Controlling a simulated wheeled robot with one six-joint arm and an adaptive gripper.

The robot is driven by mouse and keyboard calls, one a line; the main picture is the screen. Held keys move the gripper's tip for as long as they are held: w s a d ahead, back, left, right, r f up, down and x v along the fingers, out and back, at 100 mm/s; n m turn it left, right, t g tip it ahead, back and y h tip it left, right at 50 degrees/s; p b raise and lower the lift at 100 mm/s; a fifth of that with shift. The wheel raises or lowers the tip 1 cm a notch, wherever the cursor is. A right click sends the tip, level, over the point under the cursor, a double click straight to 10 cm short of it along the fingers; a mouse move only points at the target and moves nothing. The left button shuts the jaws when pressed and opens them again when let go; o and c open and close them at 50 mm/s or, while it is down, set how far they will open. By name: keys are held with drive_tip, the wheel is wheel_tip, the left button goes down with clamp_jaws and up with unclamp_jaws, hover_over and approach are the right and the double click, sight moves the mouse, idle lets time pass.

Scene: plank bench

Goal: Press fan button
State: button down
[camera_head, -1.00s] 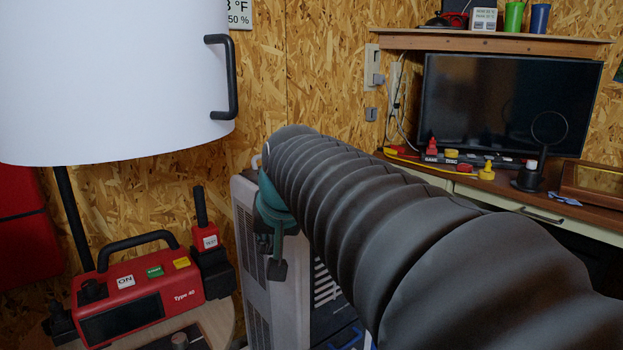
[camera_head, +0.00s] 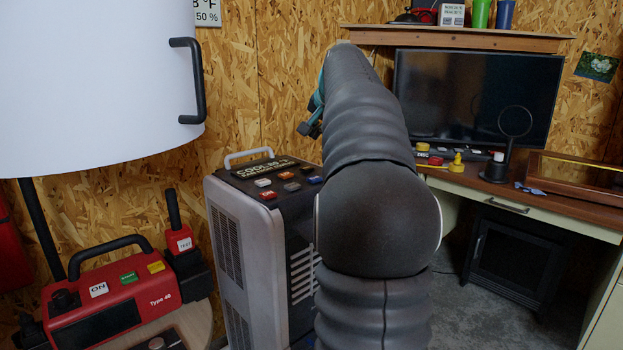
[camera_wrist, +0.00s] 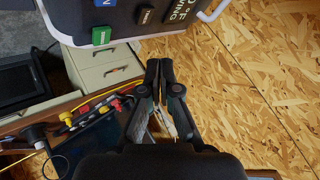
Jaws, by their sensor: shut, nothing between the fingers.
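A grey cooling unit (camera_head: 240,245) stands left of my arm in the head view. Its dark top panel (camera_head: 290,172) carries several coloured buttons, including a red one (camera_head: 268,195) and an orange one (camera_head: 284,175). I cannot read which is the fan button. In the wrist view, part of the panel shows at the top, with a green button (camera_wrist: 101,36) and a dark button (camera_wrist: 145,15). My gripper (camera_wrist: 160,63) is shut and empty, apart from the buttons in that picture. In the head view my gripper (camera_head: 311,122) is partly hidden behind my arm, above the panel.
A carrying handle (camera_head: 249,153) rises at the unit's back edge. A red device (camera_head: 110,295) with its own buttons stands at the left, below a big white cylinder (camera_head: 95,80). A desk with a monitor (camera_head: 475,100) is at the right, before a chipboard wall.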

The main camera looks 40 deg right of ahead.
drive_tip(key=shift+f, duration=0.1)
wheel_tip(320, 180, down, 7)
drive_tip(key=b, duration=0.5)
drive_tip(key=shift+f+b, duration=0.7)
drive_tip(key=shift+f, duration=0.1)
drive_tip(key=shift+f, duration=0.15)
idle(0.8)
drive_tip(key=shift+f, duration=0.3)
drive_tip(key=shift+f+b, duration=0.45)
drive_tip(key=shift+b, duration=0.05)
idle(0.7)
drive_tip(key=shift+r, duration=0.1)
drive_tip(key=shift+r+p, duration=0.8)
drive_tip(key=shift+p, duration=0.1)
